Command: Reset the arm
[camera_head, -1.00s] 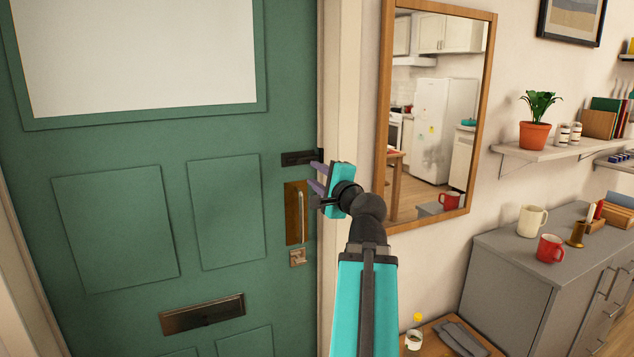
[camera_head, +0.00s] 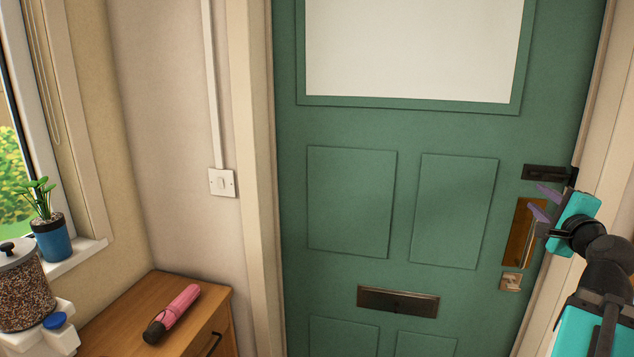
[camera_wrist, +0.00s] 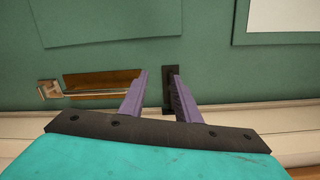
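My gripper (camera_head: 545,203) is at the right edge of the green door (camera_head: 405,125). Its two purple fingers are apart, with nothing visible between them in the wrist view (camera_wrist: 157,75). The fingers point toward the door, near the dark bolt (camera_head: 545,172) and the upper part of the brass handle plate (camera_head: 520,235). In the wrist view, the right finger partly covers the bolt (camera_wrist: 168,78), and the handle plate (camera_wrist: 100,82) lies left of the left finger. I cannot tell whether a finger touches the door.
The door frame (camera_head: 590,150) is close beside my gripper. A small latch (camera_head: 511,282) and a letter slot (camera_head: 398,301) are lower on the door. At the left, a wooden cabinet (camera_head: 205,315) holds a pink umbrella (camera_head: 178,307), with a jar (camera_head: 25,290) and a potted plant (camera_head: 50,235) nearby.

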